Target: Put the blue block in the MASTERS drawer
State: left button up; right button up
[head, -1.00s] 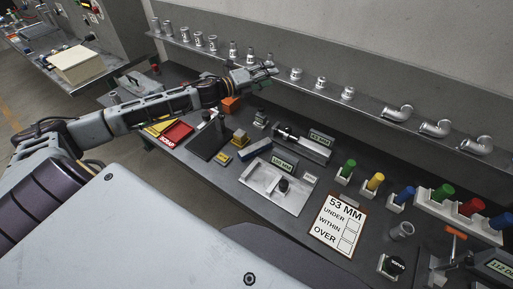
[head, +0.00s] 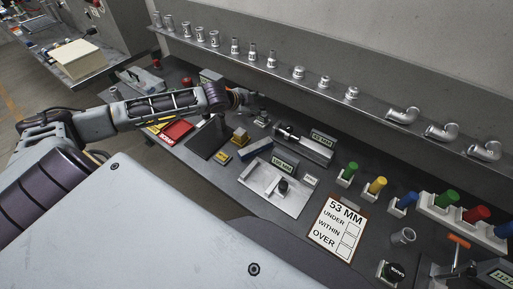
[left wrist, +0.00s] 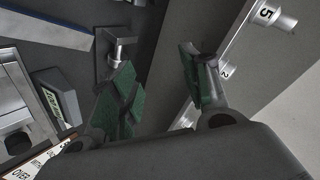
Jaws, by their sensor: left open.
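A small block with a bluish side (head: 255,149) lies on the bench next to a yellow block (head: 240,136); I cannot be sure it is the blue block. A long blue-edged piece (left wrist: 45,24) shows at the top left of the left wrist view. My left gripper (head: 254,101) is over the back of the bench, near the shelf. In the left wrist view, its green-padded fingers (left wrist: 160,82) are apart with nothing between them. I cannot make out a MASTERS drawer. My right gripper is not in view.
A shelf (head: 330,93) with several metal fittings runs along the back, close to my left gripper. A red tray (head: 177,130), a dark mat (head: 209,139), a fixture plate (head: 270,188) and a 53 MM card (head: 337,227) occupy the bench.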

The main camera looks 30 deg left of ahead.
pick_arm(q)
jog(key=s+f+n+g, duration=0.6)
jog(key=s+f+n, duration=0.1)
jog(key=s, duration=0.2)
jog(key=shift+a+n+y, duration=0.15)
jog(key=shift+n+y, duration=0.15)
jog(key=shift+s, duration=0.1)
jog(key=shift+f, duration=0.1)
send_over(254, 146)
jog(key=s, duration=0.2)
jog(key=shift+a+f, duration=0.2)
jog(key=shift+f, duration=1.35)
jog(key=shift+a+f, duration=0.15)
jog(key=shift+f, duration=1.35)
jog(key=shift+x, duration=0.9)
jog(key=shift+f, duration=0.1)
jog(key=shift+p+x, duration=0.45)
jog(key=shift+x, duration=2.05)
